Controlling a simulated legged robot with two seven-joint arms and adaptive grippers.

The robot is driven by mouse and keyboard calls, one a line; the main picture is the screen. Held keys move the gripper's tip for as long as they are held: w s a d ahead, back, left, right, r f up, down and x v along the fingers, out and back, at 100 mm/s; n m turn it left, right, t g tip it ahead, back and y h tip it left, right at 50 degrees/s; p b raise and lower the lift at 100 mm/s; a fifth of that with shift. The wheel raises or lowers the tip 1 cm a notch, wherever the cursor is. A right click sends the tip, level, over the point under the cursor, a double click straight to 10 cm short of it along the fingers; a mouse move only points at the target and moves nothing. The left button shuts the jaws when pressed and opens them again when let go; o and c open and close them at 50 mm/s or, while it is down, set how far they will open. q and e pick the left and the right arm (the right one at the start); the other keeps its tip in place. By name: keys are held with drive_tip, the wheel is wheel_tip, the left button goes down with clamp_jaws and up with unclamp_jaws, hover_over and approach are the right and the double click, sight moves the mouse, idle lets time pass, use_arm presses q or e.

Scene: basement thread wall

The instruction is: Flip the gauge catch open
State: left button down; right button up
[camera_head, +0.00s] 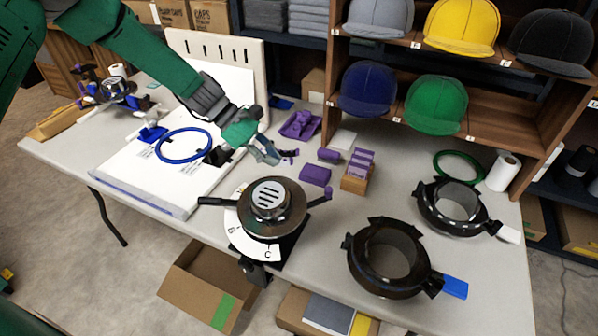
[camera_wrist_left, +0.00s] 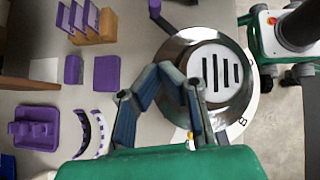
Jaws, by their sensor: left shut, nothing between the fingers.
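A round metal device (camera_head: 271,206) with a slotted pale top stands on a lettered white dial (camera_head: 234,230) at the table's front edge. A black lever (camera_head: 218,202) sticks out to its left, and a purple-knobbed arm (camera_head: 327,194) to its right. I cannot tell which part is the gauge catch. My left gripper (camera_head: 272,157) is shut and empty, behind the device and beside small purple curved strips (camera_head: 289,155). In the left wrist view, the fingers (camera_wrist_left: 163,75) partly cover the metal device (camera_wrist_left: 212,75). My right gripper is not in view.
A white board (camera_head: 160,185) with a blue ring (camera_head: 184,146) lies to the left. Purple blocks (camera_head: 315,175) and a small wooden rack (camera_head: 354,184) stand right of the gripper. Two black ring clamps (camera_head: 385,258) occupy the table's right side. A cap shelf (camera_head: 480,72) stands behind.

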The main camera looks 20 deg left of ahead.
sight(297, 188)
use_arm(q)
drive_tip(key=x, duration=0.8)
drive_tip(key=shift+d+f, duration=0.15)
drive_tip(key=shift+f, duration=0.1)
drive_tip(key=d, duration=0.3)
drive_tip(key=shift+w+d+f, duration=0.2)
drive_tip(key=shift+f, duration=0.05)
drive_tip(key=shift+w+d, duration=0.15)
drive_tip(key=shift+d, duration=0.5)
drive_tip(key=shift+a, duration=0.15)
